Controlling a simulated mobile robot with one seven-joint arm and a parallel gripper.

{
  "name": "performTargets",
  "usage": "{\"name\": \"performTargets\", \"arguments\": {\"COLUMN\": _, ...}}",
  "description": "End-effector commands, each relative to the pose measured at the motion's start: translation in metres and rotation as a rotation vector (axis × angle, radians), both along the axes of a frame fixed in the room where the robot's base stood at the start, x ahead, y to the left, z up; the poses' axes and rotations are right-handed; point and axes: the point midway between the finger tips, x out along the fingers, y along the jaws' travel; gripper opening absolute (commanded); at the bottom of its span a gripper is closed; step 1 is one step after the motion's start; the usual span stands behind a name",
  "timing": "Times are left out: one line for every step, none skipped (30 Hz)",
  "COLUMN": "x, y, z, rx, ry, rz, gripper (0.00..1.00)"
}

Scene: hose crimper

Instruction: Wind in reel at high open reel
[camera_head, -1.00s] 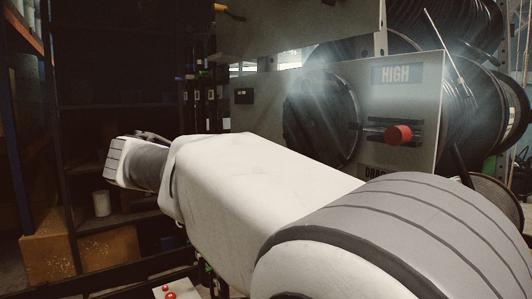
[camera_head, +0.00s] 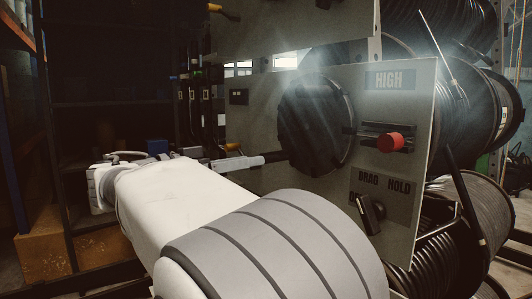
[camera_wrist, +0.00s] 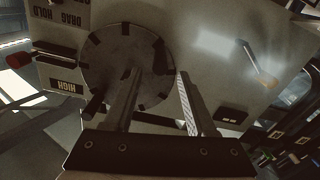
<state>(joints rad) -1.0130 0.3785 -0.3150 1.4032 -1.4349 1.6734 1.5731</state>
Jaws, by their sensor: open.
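The reel's control panel (camera_head: 410,85) carries a HIGH label and a large black round wheel (camera_head: 315,122). In the wrist view the wheel (camera_wrist: 115,55) appears upside down, with notches around its rim and a short dark peg (camera_wrist: 95,105) at its lower left edge. My gripper (camera_wrist: 159,72) is open and empty in the wrist view, one finger overlapping the wheel in the picture and the other over bare panel just right of its rim. In the head view my gripper (camera_head: 255,161) points at the wheel's lower left. I cannot tell whether it touches anything.
A red knob (camera_head: 390,142) sits in a slot right of the wheel. A black selector (camera_head: 370,213) sits below by the DRAG HOLD label (camera_head: 384,181). Cable reels (camera_head: 470,115) stand behind the panel at right. Dark shelving (camera_head: 110,100) is at left.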

Motion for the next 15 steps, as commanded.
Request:
{"name": "performTargets", "arguments": {"x": 0.006, "y": -0.011, "z": 0.003, "rx": 0.000, "ry": 0.001, "rz": -0.003, "gripper": 0.56}}
{"name": "performTargets", "arguments": {"x": 0.009, "y": -0.016, "z": 0.003, "rx": 0.000, "ry": 0.001, "rz": -0.004, "gripper": 0.56}}
{"name": "performTargets", "arguments": {"x": 0.014, "y": -0.022, "z": 0.003, "rx": -0.002, "ry": 0.001, "rz": -0.003, "gripper": 0.56}}
{"name": "performTargets", "arguments": {"x": 0.017, "y": -0.027, "z": 0.003, "rx": -0.002, "ry": 0.001, "rz": -0.004, "gripper": 0.56}}
{"name": "performTargets", "arguments": {"x": 0.020, "y": -0.032, "z": 0.003, "rx": 0.000, "ry": 0.001, "rz": -0.003, "gripper": 0.56}}
{"name": "performTargets", "arguments": {"x": 0.023, "y": -0.037, "z": 0.002, "rx": 0.000, "ry": 0.001, "rz": -0.002, "gripper": 0.56}}
{"name": "performTargets", "arguments": {"x": 0.026, "y": -0.040, "z": 0.002, "rx": 0.000, "ry": 0.001, "rz": -0.002, "gripper": 0.56}}
{"name": "performTargets", "arguments": {"x": 0.028, "y": -0.043, "z": 0.002, "rx": -0.001, "ry": 0.001, "rz": -0.001, "gripper": 0.56}}
{"name": "performTargets", "arguments": {"x": 0.031, "y": -0.047, "z": 0.002, "rx": 0.000, "ry": 0.002, "rz": -0.001, "gripper": 0.56}}
{"name": "performTargets", "arguments": {"x": 0.033, "y": -0.049, "z": 0.002, "rx": 0.000, "ry": 0.001, "rz": -0.002, "gripper": 0.56}}
{"name": "performTargets", "arguments": {"x": 0.034, "y": -0.051, "z": 0.001, "rx": 0.000, "ry": 0.001, "rz": -0.002, "gripper": 0.56}}
{"name": "performTargets", "arguments": {"x": 0.035, "y": -0.054, "z": 0.001, "rx": 0.000, "ry": 0.001, "rz": 0.000, "gripper": 0.56}}
{"name": "performTargets", "arguments": {"x": 0.036, "y": -0.055, "z": 0.001, "rx": 0.000, "ry": 0.001, "rz": 0.000, "gripper": 0.56}}
{"name": "performTargets", "arguments": {"x": 0.037, "y": -0.056, "z": 0.001, "rx": 0.000, "ry": 0.001, "rz": 0.000, "gripper": 0.56}}
{"name": "performTargets", "arguments": {"x": 0.038, "y": -0.057, "z": 0.000, "rx": 0.001, "ry": 0.001, "rz": 0.000, "gripper": 0.56}}
